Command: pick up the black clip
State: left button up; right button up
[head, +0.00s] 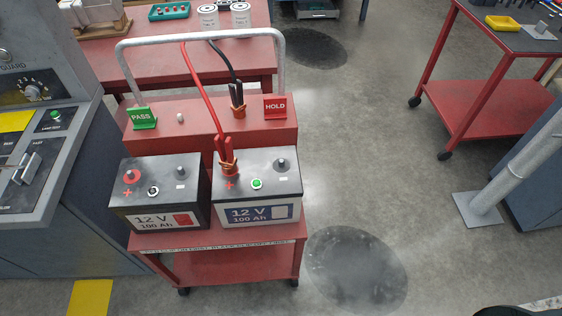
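The black clip (237,96) has dark handles and copper-coloured jaws. It stands upright on the raised red shelf of the cart, between the green PASS sign (142,118) and the red HOLD sign (275,107). A black cable (227,59) runs from it up to the grey tube handle. The red clip (227,155) stands at the plus post of the right battery (257,213), on a red cable.
The left battery (155,220) stands beside the right one on the red cart (217,240). The grey tube handle (200,35) arches behind the shelf. A control console (45,200) is close on the left. Open floor lies right of the cart, with a dark stain.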

aim_at(238, 104)
jog(key=j+z, duration=0.85)
jog(key=j, duration=0.15)
jog(key=i, duration=0.05)
